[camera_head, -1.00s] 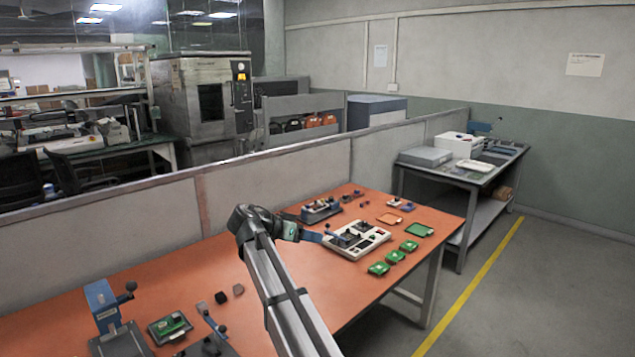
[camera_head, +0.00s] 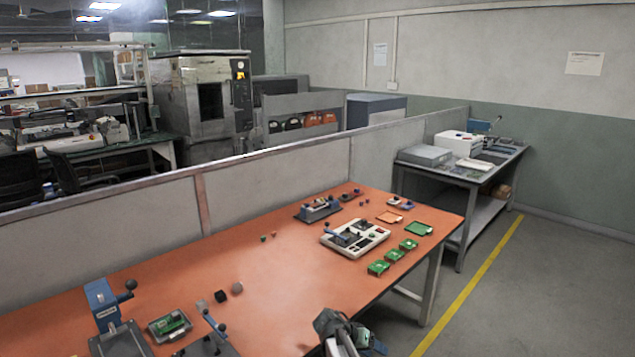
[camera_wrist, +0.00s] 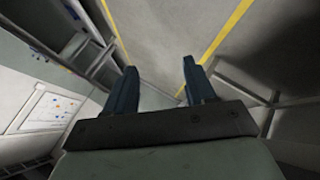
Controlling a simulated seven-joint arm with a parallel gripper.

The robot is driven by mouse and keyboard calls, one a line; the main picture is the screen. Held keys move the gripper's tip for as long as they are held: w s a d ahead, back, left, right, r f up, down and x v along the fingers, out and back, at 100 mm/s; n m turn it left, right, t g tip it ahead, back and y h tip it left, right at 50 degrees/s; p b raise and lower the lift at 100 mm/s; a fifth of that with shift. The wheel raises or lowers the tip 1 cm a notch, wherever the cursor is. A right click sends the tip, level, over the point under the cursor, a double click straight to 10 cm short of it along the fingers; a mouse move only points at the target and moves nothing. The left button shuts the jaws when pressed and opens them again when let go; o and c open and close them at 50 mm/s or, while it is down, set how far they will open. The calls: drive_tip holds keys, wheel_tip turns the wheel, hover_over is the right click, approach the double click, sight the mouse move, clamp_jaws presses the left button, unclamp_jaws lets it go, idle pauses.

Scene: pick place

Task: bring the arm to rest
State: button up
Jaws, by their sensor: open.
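My gripper (camera_wrist: 158,82) shows in the wrist view with its two dark blue fingers apart and nothing between them. Beyond the fingers there is grey floor with yellow lines. In the head view the end of my arm is low at the bottom edge, by the front edge of the orange table (camera_head: 290,275). The fingers are hard to make out there.
A white tray with parts (camera_head: 355,240) sits toward the table's right end, with several green pieces (camera_head: 394,255) beside it. A blue press (camera_head: 103,300) stands at the left. The table's middle is largely clear. A grey partition (camera_head: 270,195) runs behind.

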drive_tip(key=s+d+f+n+g+y, duration=0.3)
drive_tip(key=s+f+g+y, duration=0.15)
drive_tip(key=s+f, duration=1.7)
drive_tip(key=s+a+f+g+y, duration=0.1)
drive_tip(key=s+f+g+y, duration=0.1)
drive_tip(key=s, duration=1.1)
drive_tip(key=s+a+f+n+g+y, duration=0.1)
drive_tip(key=s+f, duration=0.4)
drive_tip(key=s, duration=0.7)
drive_tip(key=shift+s+a+n+g+y, duration=0.3)
drive_tip(key=shift+s+g+y, duration=0.1)
drive_tip(key=shift+g+y, duration=0.2)
